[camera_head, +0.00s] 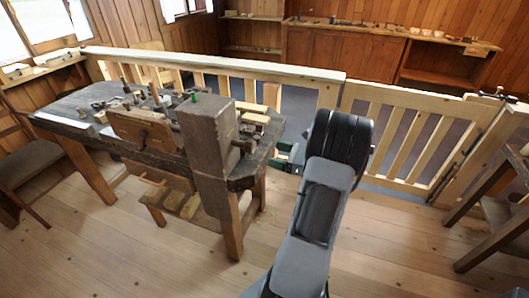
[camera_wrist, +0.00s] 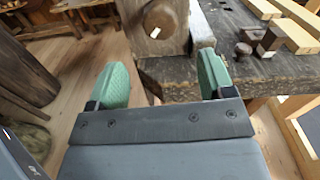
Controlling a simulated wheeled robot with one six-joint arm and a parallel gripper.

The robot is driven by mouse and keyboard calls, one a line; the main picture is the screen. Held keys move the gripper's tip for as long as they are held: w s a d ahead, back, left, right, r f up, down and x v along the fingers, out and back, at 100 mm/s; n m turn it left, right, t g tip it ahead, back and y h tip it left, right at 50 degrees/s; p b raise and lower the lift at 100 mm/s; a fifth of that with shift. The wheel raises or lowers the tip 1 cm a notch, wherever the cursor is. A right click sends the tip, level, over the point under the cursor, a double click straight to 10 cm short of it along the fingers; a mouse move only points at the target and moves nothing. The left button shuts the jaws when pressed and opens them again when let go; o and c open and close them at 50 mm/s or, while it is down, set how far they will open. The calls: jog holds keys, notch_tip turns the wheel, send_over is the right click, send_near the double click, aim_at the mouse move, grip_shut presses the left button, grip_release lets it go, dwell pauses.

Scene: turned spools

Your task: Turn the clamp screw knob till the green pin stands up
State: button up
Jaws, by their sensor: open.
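A tall wooden clamp block (camera_head: 210,135) stands at the right end of the workbench. A small green piece, apparently the pin (camera_head: 194,97), shows at its top; I cannot tell whether it is upright or tilted. A round brown wooden knob (camera_wrist: 158,22) with a short white mark is ahead of my fingers in the wrist view. In the head view a knob-like end (camera_head: 245,147) sticks out from the block's right side. My gripper (camera_wrist: 163,75) is open, its green pads apart and nothing between them. In the head view its green tips (camera_head: 284,157) are right of the bench.
The workbench (camera_head: 75,103) carries tools and wood pieces. In the wrist view, dark small blocks (camera_wrist: 268,42) and pale strips (camera_wrist: 292,32) lie on the bench at right. A pale wooden railing (camera_head: 220,67) runs behind. Open floor (camera_head: 130,250) lies in front.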

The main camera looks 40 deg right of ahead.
jog(key=shift+v, duration=1.3)
jog(key=shift+f, duration=0.1)
jog(key=s+a+f+n+g+h+p, duration=0.1)
jog(key=s+a+f+n+g, duration=0.15)
jog(key=a+n+g, duration=0.4)
jog(key=s+a+f+n+g+h, duration=0.1)
jog(key=s+a+f+n+g, duration=0.15)
jog(key=a+n+g, duration=0.4)
jog(key=s+a+r+n+h+p, duration=0.1)
jog(key=a+r+n+h+p, duration=0.2)
jog(key=a+r+n, duration=1)
jog(key=a+n+h, duration=0.3)
jog(key=shift+a+t, duration=0.35)
jog(key=shift+t, duration=0.05)
